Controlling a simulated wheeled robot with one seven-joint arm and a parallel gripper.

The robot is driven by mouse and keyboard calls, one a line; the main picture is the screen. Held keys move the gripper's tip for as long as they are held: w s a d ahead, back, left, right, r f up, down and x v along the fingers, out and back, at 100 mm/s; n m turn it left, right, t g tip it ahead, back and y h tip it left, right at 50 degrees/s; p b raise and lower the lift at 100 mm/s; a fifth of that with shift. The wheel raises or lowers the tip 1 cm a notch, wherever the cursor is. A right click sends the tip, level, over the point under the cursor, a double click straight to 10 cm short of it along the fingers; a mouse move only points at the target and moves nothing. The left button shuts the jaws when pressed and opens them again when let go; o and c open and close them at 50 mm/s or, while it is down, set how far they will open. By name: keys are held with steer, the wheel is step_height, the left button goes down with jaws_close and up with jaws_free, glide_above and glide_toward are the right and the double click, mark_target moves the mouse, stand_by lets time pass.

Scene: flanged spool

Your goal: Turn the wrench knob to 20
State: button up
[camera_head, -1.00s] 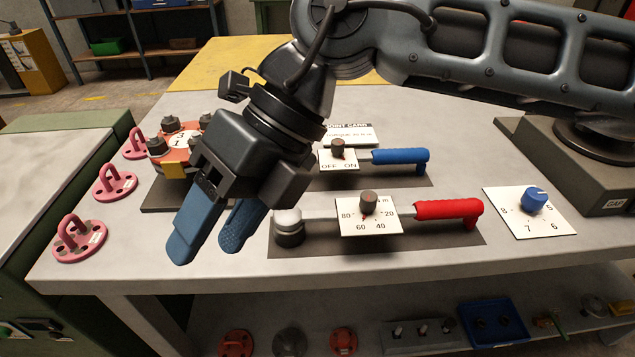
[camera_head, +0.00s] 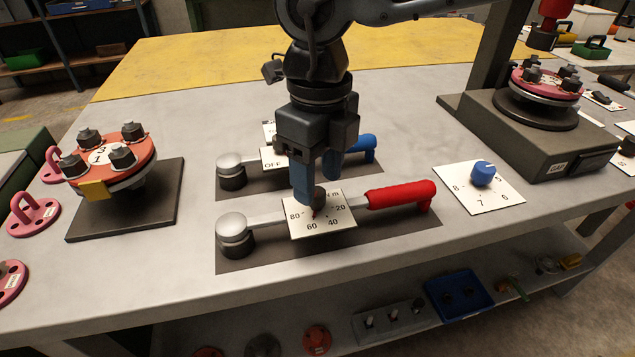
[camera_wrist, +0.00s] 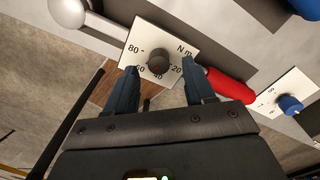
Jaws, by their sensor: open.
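The wrench with the red handle (camera_head: 400,194) lies on a dark mat on the bench. Its white dial plate (camera_head: 336,218) reads 80, 60, 40, 20 and N m. The dark knob (camera_head: 319,197) stands on this plate, partly hidden by a finger in the head view. In the wrist view the knob (camera_wrist: 158,61) shows whole, ahead of and between the fingertips. My gripper (camera_head: 318,185) is open above and behind the dial, with blue fingers apart. Whether a finger touches the knob I cannot tell. The knob's pointer is not clear.
A blue-handled wrench (camera_head: 362,146) with an OFF plate lies just behind, partly hidden by my gripper. A blue knob (camera_head: 483,173) on a white plate stands to the right. An orange flanged spool (camera_head: 110,155) stands left. The bench front is clear.

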mark_target(317, 199)
steer(key=shift+a+f, duration=0.1)
steer(key=shift+f, duration=1.1)
jaws_close()
